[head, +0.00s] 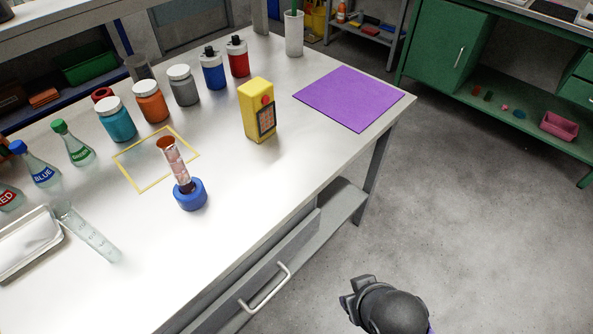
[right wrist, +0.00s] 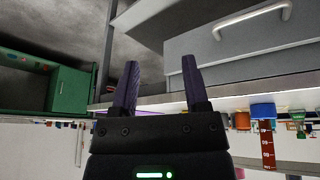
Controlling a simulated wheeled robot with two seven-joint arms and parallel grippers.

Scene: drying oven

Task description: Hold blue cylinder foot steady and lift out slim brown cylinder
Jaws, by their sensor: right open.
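The blue cylinder foot (head: 190,196) stands on the white bench, near its front edge. A clear graduated cylinder (head: 176,165) rises from it, leaning left in the head view. A slim brown cylinder (head: 166,143) shows at its top, and brown shows through the wall lower down. In the upside-down right wrist view the foot (right wrist: 263,111) and the brown cylinder (right wrist: 267,145) appear at the right. My right gripper (head: 350,298) is off the bench over the floor, well apart from them. Its fingers (right wrist: 159,78) are open and empty. My left gripper is not in view.
A yellow meter (head: 258,110) and a purple mat (head: 349,97) lie right of the cylinder. Several bottles line the back. A clear measuring cylinder (head: 90,235) lies at left near a tray (head: 30,240). A drawer handle (head: 265,289) sticks out in front.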

